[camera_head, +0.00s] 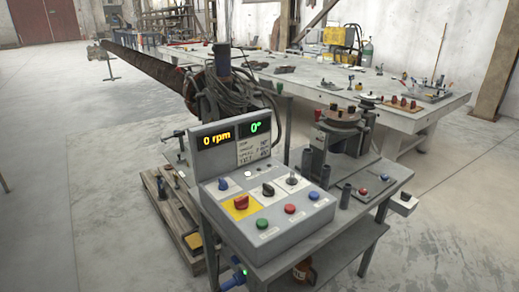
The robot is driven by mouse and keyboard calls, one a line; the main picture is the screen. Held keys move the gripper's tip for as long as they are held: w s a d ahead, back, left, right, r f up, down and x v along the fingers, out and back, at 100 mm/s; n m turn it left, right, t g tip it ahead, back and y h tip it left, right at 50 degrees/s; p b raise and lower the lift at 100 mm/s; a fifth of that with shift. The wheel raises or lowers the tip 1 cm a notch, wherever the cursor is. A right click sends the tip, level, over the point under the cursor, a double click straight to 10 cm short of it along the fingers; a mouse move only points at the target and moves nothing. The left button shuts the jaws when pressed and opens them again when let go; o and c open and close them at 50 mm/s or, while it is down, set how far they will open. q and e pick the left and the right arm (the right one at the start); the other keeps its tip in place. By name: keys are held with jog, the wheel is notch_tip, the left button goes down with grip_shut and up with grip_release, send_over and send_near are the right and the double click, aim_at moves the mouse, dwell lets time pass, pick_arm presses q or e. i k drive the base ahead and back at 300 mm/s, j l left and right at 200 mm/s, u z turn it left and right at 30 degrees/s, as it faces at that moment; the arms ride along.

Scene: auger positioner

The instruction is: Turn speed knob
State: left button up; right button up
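A grey control box (230,228) sits on a metal stand. Its sloped top carries a small blue knob (223,184), a red selector on a yellow plate (241,202), a black knob (268,189) and a small lever-like control (292,179). The labels are too small to read, so I cannot tell for certain which is the speed knob. The display panel (231,145) behind them reads "0 rpm" in yellow and "0°" in green. Neither of my grippers shows in the head view.
Green (262,223), red (290,208) and blue (313,195) buttons line the box's front. A clamp fixture (340,130) stands to the right. A long auger (145,67) extends back left. A large workbench (425,112) stands behind. The floor at left is open.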

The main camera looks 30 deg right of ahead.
aim_at(291, 181)
jog(key=z, duration=1.25)
